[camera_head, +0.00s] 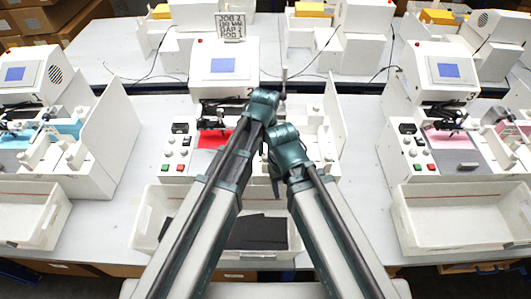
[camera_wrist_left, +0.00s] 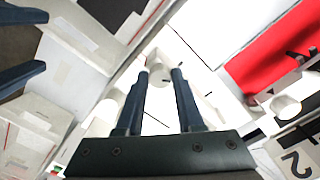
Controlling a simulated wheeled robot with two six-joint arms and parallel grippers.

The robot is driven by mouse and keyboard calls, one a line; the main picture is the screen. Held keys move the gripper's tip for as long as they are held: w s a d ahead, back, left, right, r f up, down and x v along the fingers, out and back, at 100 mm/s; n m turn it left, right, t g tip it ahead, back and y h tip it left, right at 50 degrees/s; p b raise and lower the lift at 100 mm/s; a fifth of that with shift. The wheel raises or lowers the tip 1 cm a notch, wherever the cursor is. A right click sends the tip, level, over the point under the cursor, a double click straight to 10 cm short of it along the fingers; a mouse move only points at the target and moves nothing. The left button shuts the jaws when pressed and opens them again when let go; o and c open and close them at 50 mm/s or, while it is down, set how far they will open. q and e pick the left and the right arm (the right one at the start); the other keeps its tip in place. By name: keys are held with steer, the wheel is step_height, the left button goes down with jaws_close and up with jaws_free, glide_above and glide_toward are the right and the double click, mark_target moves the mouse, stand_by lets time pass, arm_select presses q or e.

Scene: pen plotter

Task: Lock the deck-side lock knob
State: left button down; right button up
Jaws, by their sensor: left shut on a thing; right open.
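My left gripper (camera_wrist_left: 161,72) is shut on a pale, rounded knob (camera_wrist_left: 158,60) of the white plotter, seen between its fingertips in the left wrist view. This looks like the deck-side lock knob, but its lock position cannot be read. In the head view my left wrist covers this part of the middle plotter (camera_head: 226,66). A red sheet (camera_wrist_left: 268,52) lies on the plotter bed, beside the gripper. My right gripper (camera_head: 277,186) is lower, over the plotter's front edge. Its open, empty fingers also show in the left wrist view (camera_wrist_left: 44,42).
A white tray (camera_head: 146,222) with black sheets stands in front of the plotter. Red and green buttons (camera_head: 173,154) are on the plotter's left. Similar plotters stand left (camera_head: 20,72) and right (camera_head: 447,68). A job sign (camera_head: 230,26) stands behind the screen.

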mark_target(265, 155)
arm_select(q)
steer(key=m, duration=0.7)
stand_by(0.6)
steer(key=c, duration=0.5)
jaws_free()
steer(key=shift+c, duration=0.2)
step_height(265, 155, up, 14)
steer(key=p, duration=1.3)
steer(key=shift+p, duration=0.4)
steer(key=shift+f, duration=0.15)
